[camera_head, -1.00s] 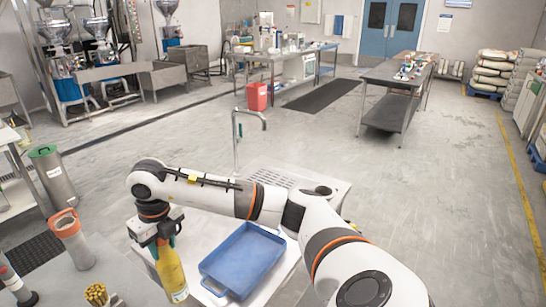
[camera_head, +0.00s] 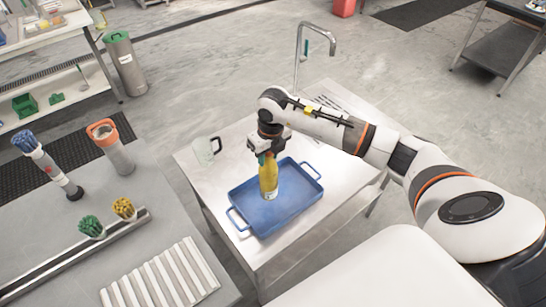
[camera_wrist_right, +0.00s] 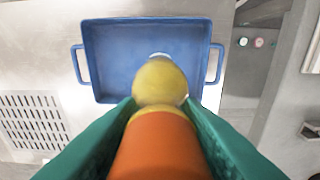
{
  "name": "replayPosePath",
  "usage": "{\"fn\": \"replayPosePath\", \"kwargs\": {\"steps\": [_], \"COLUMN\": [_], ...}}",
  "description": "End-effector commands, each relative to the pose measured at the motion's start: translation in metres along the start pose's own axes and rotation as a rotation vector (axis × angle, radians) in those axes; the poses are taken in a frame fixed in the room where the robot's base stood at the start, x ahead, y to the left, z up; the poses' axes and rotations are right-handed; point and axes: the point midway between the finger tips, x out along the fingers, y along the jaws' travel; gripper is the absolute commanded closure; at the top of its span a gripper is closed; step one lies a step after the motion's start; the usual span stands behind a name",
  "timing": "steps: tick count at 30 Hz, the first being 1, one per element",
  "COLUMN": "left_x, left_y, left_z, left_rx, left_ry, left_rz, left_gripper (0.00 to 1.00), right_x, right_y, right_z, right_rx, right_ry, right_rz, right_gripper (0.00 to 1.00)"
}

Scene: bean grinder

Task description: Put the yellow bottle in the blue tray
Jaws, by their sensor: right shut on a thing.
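The yellow bottle (camera_head: 268,178) is upright in my right gripper (camera_head: 266,154), which is shut on its upper part. In the head view the bottle overlaps the middle of the blue tray (camera_head: 244,225); whether its base touches the tray floor is hard to tell. In the right wrist view the green fingers (camera_wrist_right: 160,130) hold the bottle, its orange part (camera_wrist_right: 160,150) near and its yellow part (camera_wrist_right: 160,82) farther off, with the blue tray (camera_wrist_right: 110,50) beyond it. The tray has a handle at each end and lies on a metal table. My left gripper is not in view.
A tall tap (camera_head: 299,55) rises behind. The grey table (camera_head: 60,235) at left holds brushes, an orange-rimmed container (camera_head: 110,147) and a ribbed white item (camera_head: 160,278).

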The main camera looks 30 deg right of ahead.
Motion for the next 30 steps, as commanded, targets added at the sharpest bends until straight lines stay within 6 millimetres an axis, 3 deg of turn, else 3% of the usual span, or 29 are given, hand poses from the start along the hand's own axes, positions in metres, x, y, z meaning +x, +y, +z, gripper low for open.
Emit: {"fn": "replayPosePath", "kwargs": {"steps": [12, 23, 24, 27, 30], "left_x": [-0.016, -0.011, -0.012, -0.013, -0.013], "left_y": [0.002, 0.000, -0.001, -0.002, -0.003], "left_z": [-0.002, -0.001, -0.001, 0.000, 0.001], "left_rx": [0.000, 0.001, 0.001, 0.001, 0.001], "left_ry": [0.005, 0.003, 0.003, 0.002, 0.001], "left_rz": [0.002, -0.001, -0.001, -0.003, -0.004], "left_gripper": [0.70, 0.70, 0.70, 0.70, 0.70], "right_x": [0.045, 0.052, 0.052, 0.051, 0.051], "right_y": [0.000, 0.000, 0.000, 0.000, 0.000], "right_z": [0.005, 0.005, 0.005, 0.005, 0.006], "right_rx": [0.001, 0.000, 0.000, 0.000, 0.000], "right_ry": [0.002, 0.004, 0.003, 0.002, 0.002], "right_rz": [-0.001, 0.000, 0.000, 0.000, 0.000], "right_gripper": [1.00, 1.00, 0.63, 0.46, 0.44]}}
